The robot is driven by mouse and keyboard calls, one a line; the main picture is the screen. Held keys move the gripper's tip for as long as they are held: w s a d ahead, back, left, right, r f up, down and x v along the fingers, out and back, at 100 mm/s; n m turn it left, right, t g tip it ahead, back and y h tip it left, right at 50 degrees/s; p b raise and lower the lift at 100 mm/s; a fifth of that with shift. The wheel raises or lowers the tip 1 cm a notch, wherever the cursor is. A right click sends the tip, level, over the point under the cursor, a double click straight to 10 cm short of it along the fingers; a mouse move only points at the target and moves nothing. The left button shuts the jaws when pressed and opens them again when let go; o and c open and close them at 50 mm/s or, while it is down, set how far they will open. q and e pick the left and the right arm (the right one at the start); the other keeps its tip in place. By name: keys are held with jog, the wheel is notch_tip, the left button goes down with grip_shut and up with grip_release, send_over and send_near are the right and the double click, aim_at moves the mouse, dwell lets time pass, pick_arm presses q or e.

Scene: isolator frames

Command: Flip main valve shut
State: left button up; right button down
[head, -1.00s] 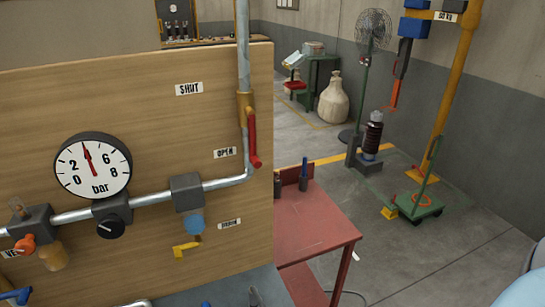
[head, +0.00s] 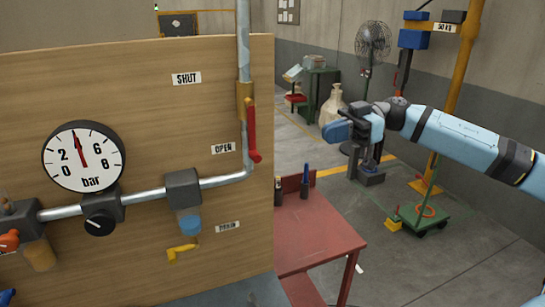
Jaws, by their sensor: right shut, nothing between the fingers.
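The main valve is a brass body (head: 244,92) on the vertical grey pipe near the board's right edge. Its red lever (head: 251,130) hangs down along the pipe, its lower end beside the OPEN label (head: 223,148). The SHUT label (head: 186,78) is higher up and to the left. My right gripper (head: 338,131) is shut and empty. It appears to the right of the lever, clear of the board and not touching the valve.
The wooden board (head: 120,90) also carries a pressure gauge (head: 83,157), a black knob (head: 99,222) and a yellow drain lever (head: 182,251). A red table (head: 315,235) stands right of the board. A fan (head: 373,45) and a green trolley (head: 424,217) stand behind.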

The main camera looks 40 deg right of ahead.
jog(key=shift+s+r+g, duration=0.2)
jog(key=shift+r+g, duration=0.1)
jog(key=shift+r, duration=0.35)
jog(key=p, duration=0.5)
send_near(253, 133)
jog(key=a+f, duration=0.5)
jog(key=a, duration=0.2)
jog(key=shift+d+f, duration=0.15)
